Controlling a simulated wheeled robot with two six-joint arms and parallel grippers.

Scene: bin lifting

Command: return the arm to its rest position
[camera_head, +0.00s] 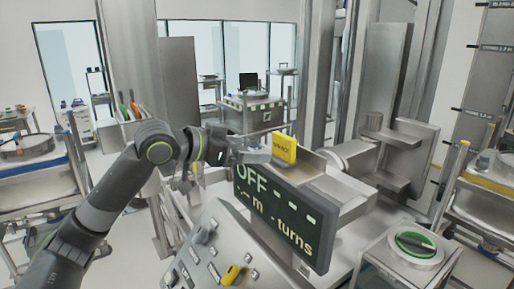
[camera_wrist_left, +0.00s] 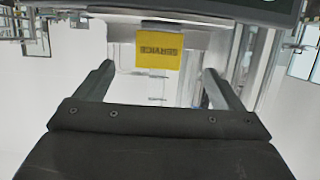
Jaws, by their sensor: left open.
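My left arm comes in from the left in the head view, with its elbow bent. My left gripper (camera_head: 262,152) is level with the top of the dark display panel, close to a yellow card (camera_head: 284,148). In the left wrist view the gripper (camera_wrist_left: 158,72) is open, its fingers apart with nothing between them. The yellow card (camera_wrist_left: 157,48) reads SERVICE upside down and appears beyond the fingertips, on a grey metal block. Whether a finger touches the card cannot be told. My right gripper is not in view.
The dark display panel (camera_head: 285,215) reads OFF and stands just below the gripper. A sloped control console (camera_head: 205,255) with knobs and a yellow switch lies in front. A grey machine column (camera_head: 383,85) rises at the right. Carts stand at both sides.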

